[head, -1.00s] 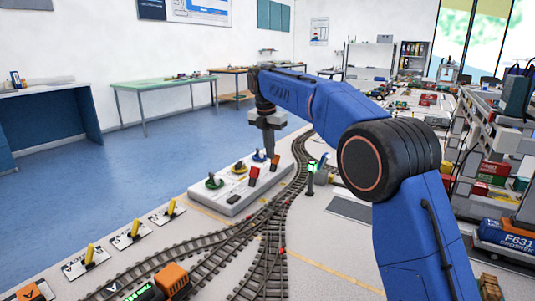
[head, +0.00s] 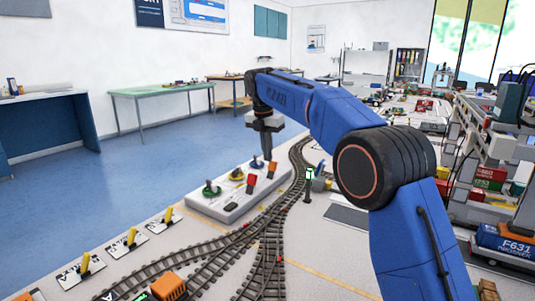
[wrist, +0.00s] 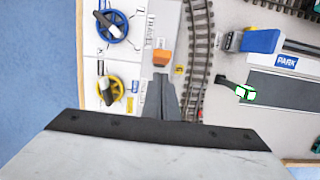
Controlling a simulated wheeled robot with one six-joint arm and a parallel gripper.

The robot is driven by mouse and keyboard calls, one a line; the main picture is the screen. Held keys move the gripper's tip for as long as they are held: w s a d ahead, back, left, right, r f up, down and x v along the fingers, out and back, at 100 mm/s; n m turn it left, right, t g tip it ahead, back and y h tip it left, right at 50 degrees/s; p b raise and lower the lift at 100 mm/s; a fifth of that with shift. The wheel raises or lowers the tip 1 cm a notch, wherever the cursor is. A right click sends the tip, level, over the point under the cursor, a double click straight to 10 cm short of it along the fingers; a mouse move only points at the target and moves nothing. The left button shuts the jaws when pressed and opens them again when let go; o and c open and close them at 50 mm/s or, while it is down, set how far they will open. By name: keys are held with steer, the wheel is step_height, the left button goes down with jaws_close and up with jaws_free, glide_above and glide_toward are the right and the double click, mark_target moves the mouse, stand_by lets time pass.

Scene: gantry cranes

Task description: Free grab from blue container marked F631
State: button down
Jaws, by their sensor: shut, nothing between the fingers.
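The blue container marked F631 (head: 505,242) lies at the right edge of the head view, beneath the grey gantry crane (head: 493,140). I cannot make out the grab at the container. My gripper (head: 267,157) points down over the far end of a white control box (head: 225,208), shut and empty. The box carries green (head: 211,188), yellow (head: 236,174) and blue wheels and red-orange levers. In the wrist view, my closed fingers (wrist: 160,82) are near an orange lever (wrist: 162,57), right of the yellow wheel (wrist: 110,91) and below-right of the blue wheel (wrist: 112,27). Contact cannot be told.
Model rail tracks (head: 225,255) run beside the box, with a green-lit signal (head: 309,177). Several yellow levers on white plates (head: 127,244) line the table's left edge. Stacked containers (head: 488,178) stand under the crane. A grey PARK pad (wrist: 285,85) lies right of the tracks.

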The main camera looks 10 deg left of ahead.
steer(key=shift+r, duration=0.15)
step_height(320, 180, up, 12)
steer(key=s, duration=0.1)
steer(key=shift+s+a+f, duration=0.2)
steer(key=shift+s+a, duration=0.15)
stand_by(1.4)
